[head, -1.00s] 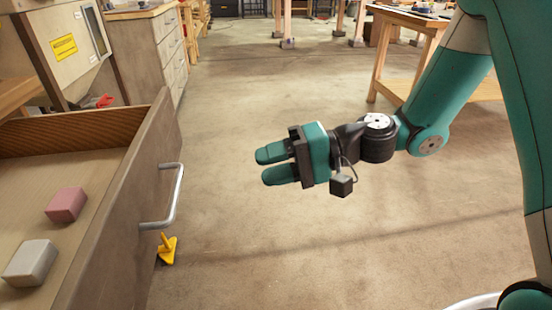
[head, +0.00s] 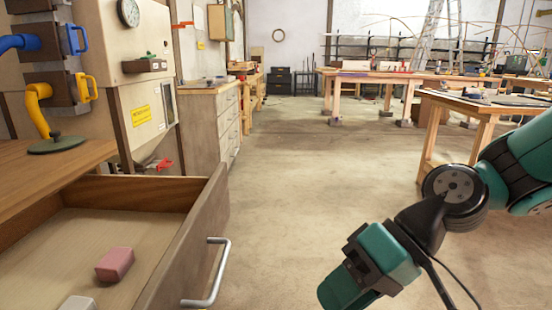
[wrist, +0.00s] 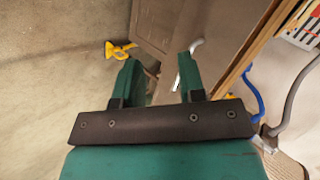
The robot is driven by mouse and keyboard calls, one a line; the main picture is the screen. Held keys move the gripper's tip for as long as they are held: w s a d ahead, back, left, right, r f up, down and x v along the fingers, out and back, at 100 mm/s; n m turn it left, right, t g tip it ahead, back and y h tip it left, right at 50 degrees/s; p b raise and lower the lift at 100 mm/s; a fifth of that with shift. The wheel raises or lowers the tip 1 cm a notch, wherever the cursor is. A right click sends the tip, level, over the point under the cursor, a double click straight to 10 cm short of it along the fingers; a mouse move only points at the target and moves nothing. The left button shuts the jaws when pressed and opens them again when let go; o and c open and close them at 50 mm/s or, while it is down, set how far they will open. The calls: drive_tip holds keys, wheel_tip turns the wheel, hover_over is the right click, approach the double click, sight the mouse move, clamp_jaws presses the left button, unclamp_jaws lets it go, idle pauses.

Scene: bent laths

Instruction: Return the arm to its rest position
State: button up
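My arm (head: 455,190) is bent at the right of the head view. My gripper (head: 345,292) hangs low at the lower right and points down and left, over the floor and clear of the drawer. In the wrist view my gripper (wrist: 156,75) has its two green fingers apart, with nothing between them. The fingertips are partly hard to make out in the head view.
An open drawer (head: 190,255) with a metal handle (head: 213,275) is at the left. It holds a pink block (head: 115,264) and a pale block (head: 78,303). A yellow object (wrist: 120,50) lies on the floor. A workbench (head: 480,110) stands at the right; the middle floor is clear.

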drive_tip(key=s+d+r+n+t+h, duration=0.2)
drive_tip(key=s+d+r+h, duration=0.1)
drive_tip(key=s+d+h, duration=0.25)
wheel_tip(320, 180, up, 28)
drive_tip(key=p, duration=2.8)
drive_tip(key=shift+s+d, duration=0.35)
drive_tip(key=shift+d, duration=0.05)
drive_tip(key=shift+y, duration=0.25)
drive_tip(key=shift+a, duration=0.1)
